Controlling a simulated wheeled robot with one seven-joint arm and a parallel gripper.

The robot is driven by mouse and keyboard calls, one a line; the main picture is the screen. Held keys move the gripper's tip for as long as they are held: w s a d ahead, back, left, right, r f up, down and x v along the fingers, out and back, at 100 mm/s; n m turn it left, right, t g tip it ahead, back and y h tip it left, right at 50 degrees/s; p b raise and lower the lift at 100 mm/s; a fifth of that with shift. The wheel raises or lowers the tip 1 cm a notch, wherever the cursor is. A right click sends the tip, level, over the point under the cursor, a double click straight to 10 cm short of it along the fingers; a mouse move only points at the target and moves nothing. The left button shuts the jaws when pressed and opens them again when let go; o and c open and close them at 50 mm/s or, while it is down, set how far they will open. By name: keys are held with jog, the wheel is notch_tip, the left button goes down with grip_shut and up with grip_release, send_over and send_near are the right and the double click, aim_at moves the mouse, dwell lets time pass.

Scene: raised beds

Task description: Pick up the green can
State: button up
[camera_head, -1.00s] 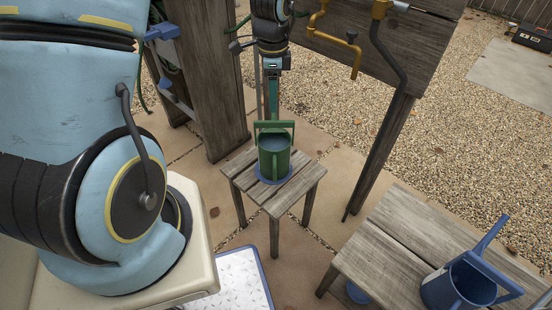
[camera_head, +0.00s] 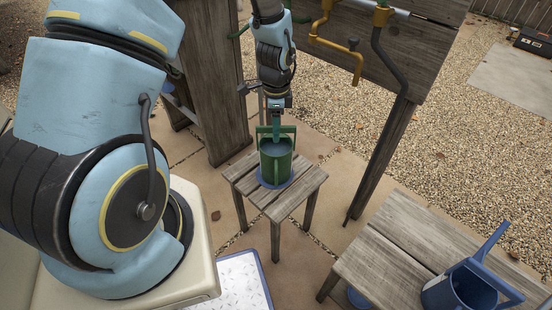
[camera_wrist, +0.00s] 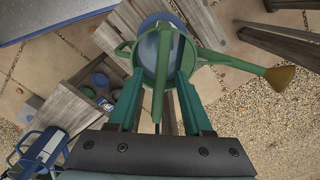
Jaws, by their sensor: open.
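The green can (camera_head: 276,168) is a watering can standing upright on a blue disc (camera_head: 263,183) on a small wooden stool (camera_head: 283,198). In the wrist view the can (camera_wrist: 148,48) shows from above, its spout running right to a brown rose. Its top handle (camera_wrist: 159,75) runs between my fingers. My gripper (camera_head: 276,127) is directly above the can, pointing down. In the wrist view my gripper (camera_wrist: 159,82) is open, one teal finger on each side of the handle. I cannot tell whether a finger touches the can.
A blue watering can (camera_head: 462,288) stands on a wooden bench (camera_head: 390,260) at lower right. A wooden post (camera_head: 212,90) rises behind the stool to the left. A board with yellow-handled tools (camera_head: 400,50) is at the upper right. Paving and gravel (camera_head: 440,150) lie open beyond.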

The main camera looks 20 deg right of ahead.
jog(key=shift+f, duration=0.25)
dwell(0.4)
jog(key=shift+c, duration=0.2)
grip_shut()
dwell(1.2)
